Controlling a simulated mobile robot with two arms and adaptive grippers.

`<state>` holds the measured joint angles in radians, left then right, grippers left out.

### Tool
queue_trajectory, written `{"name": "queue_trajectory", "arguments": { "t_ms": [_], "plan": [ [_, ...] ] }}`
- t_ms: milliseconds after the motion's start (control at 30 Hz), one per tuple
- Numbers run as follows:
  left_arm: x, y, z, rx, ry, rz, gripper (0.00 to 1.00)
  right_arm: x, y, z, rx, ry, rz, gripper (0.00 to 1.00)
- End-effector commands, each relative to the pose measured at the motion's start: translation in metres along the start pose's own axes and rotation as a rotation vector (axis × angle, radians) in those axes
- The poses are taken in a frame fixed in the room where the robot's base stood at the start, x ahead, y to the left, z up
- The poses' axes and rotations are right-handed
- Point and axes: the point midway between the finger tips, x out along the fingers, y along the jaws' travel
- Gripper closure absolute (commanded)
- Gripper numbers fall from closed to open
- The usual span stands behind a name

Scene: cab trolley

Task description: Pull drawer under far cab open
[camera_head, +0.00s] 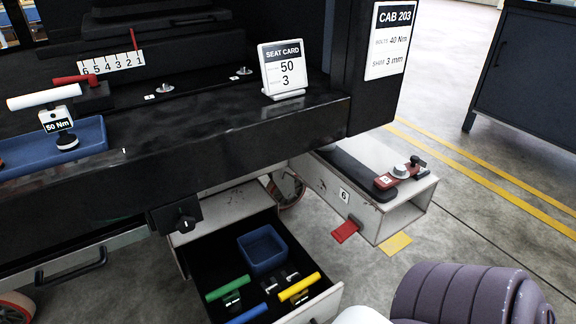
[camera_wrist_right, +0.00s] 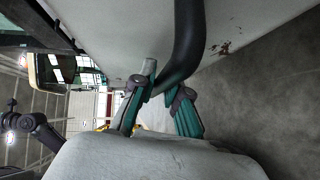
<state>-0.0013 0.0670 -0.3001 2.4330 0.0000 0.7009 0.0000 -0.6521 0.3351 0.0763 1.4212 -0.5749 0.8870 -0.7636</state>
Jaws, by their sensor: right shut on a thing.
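A drawer (camera_head: 311,306) under the cab body stands pulled out in the head view. Its dark inside shows a blue bin (camera_head: 262,249), a green-handled tool (camera_head: 228,287), a yellow-handled tool (camera_head: 299,287) and a blue-handled tool (camera_head: 247,315). Its front is cut off by the lower edge and my right arm. In the right wrist view my right gripper (camera_wrist_right: 160,100) is shut on a black curved handle (camera_wrist_right: 184,45) in front of a pale, scuffed panel (camera_wrist_right: 130,25). The right fingertips are hidden in the head view. My left gripper is in neither view.
A pale box beam (camera_head: 335,191) with a red tab (camera_head: 345,231) juts out right of the drawer. Another drawer handle (camera_head: 72,268) is at the left. A blue tray (camera_head: 85,140) and seat card (camera_head: 283,68) are above. The floor at right is clear up to a dark cabinet (camera_head: 527,70).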

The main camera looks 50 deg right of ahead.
Motion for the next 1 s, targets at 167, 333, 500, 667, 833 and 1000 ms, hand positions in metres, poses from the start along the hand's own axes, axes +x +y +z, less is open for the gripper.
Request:
{"name": "queue_trajectory", "arguments": {
  "t_ms": [167,333,500,667,833,1000],
  "plan": [
    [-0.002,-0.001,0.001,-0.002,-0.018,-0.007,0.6,-0.015,-0.003,-0.014,0.0,-0.001,-0.002,1.0],
    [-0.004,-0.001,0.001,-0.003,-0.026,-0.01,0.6,-0.022,-0.006,-0.021,0.0,-0.002,-0.002,1.0],
    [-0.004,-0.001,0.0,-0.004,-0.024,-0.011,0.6,-0.025,-0.007,-0.024,0.0,-0.001,-0.001,1.0],
    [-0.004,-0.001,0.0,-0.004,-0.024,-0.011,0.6,-0.025,-0.007,-0.024,0.0,-0.001,-0.001,1.0],
    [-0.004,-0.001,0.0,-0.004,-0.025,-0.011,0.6,-0.025,-0.007,-0.024,0.0,-0.001,-0.001,1.0],
    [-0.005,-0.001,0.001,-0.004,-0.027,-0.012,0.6,-0.025,-0.007,-0.024,0.0,-0.001,-0.001,0.62]
  ]
}}
